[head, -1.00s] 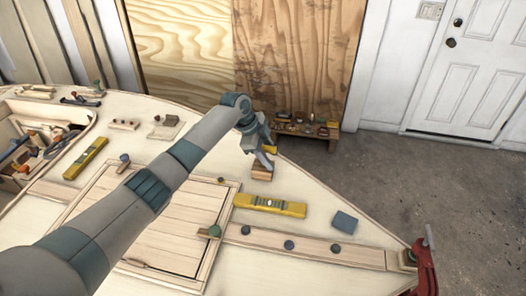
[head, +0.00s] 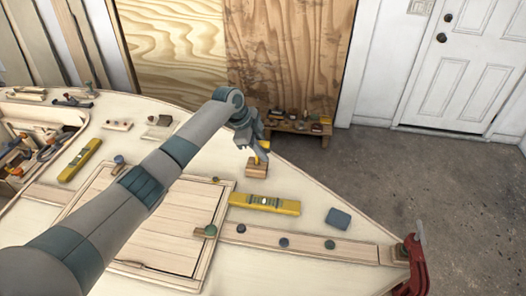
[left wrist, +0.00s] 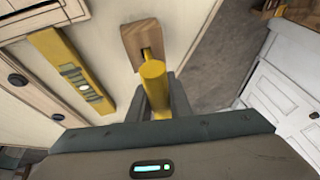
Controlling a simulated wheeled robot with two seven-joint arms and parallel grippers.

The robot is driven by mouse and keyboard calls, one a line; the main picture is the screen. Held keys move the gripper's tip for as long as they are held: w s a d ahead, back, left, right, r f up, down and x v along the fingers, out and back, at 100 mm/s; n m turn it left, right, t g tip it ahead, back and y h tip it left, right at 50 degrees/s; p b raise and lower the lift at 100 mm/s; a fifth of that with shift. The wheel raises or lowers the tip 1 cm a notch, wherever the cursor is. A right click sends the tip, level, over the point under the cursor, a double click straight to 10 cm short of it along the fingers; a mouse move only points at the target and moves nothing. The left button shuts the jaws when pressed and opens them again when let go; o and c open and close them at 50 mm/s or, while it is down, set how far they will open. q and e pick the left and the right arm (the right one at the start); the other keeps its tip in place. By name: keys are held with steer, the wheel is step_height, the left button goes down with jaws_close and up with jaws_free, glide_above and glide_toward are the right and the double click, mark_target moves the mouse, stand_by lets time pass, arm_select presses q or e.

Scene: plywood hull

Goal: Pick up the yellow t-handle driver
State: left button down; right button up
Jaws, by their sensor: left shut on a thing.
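The yellow t-handle driver (left wrist: 153,78) shows in the left wrist view, with its yellow handle between the two fingers of my left gripper (left wrist: 160,102). Its far end meets a slot in a small wooden block (left wrist: 143,38). In the head view, my left gripper (head: 262,150) is shut on the driver, just above the wooden block (head: 257,168) near the hull's far edge. Only a bit of the driver (head: 264,145) shows there, and the fingers hide the rest. I cannot tell whether the driver is clear of the block. My right gripper is not in view.
A yellow level (head: 264,203) lies close to the block, and another level (head: 80,160) lies farther left. A blue-grey block (head: 338,218) and a red clamp (head: 416,265) are to the right. A low bench (head: 298,127) with small items stands beyond the hull.

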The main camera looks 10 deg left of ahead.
mark_target(263, 143)
arm_select(q)
step_height(263, 143, up, 3)
steer(key=shift+r+p, duration=0.1)
steer(key=shift+p, duration=0.85)
steer(key=s+d+r+p, duration=0.6)
steer(key=d+p, duration=0.4)
steer(key=p, duration=0.1)
steer(key=shift+s, duration=0.1)
steer(key=shift+r+p, duration=0.85)
steer(key=shift+r, duration=1.7)
